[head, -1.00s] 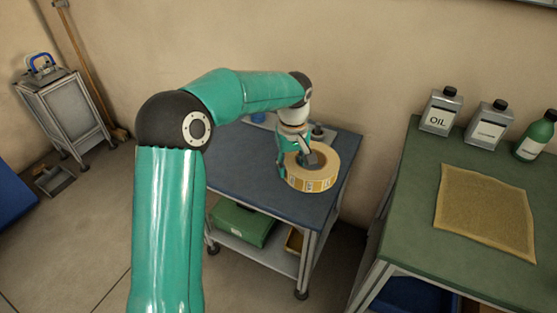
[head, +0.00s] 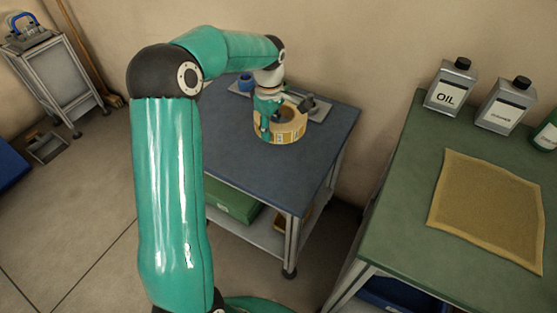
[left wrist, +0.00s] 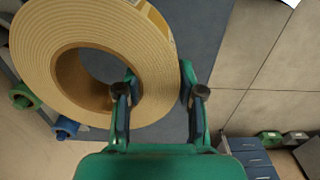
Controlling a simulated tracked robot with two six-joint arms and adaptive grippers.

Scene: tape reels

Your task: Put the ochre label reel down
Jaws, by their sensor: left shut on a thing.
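The ochre label reel (head: 287,133) is a wide pale-yellow ring with printed labels around its side. In the head view it is over the blue-topped table (head: 315,150), in front of a grey tray. My left gripper (head: 268,118) is shut on the reel's wall. In the left wrist view one finger of the gripper (left wrist: 158,92) is in the reel's hole and the other is outside the ring; the reel (left wrist: 95,25) fills the upper left. I cannot tell whether its underside touches the table. My right gripper is not in view.
The grey tray (head: 322,108) at the table's back holds a small blue item (head: 246,83) and a dark grey item (head: 308,103). The table's front is clear. A green bench (head: 395,200) at right carries an oil can (head: 450,88), other bottles and a tan mat (head: 488,210).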

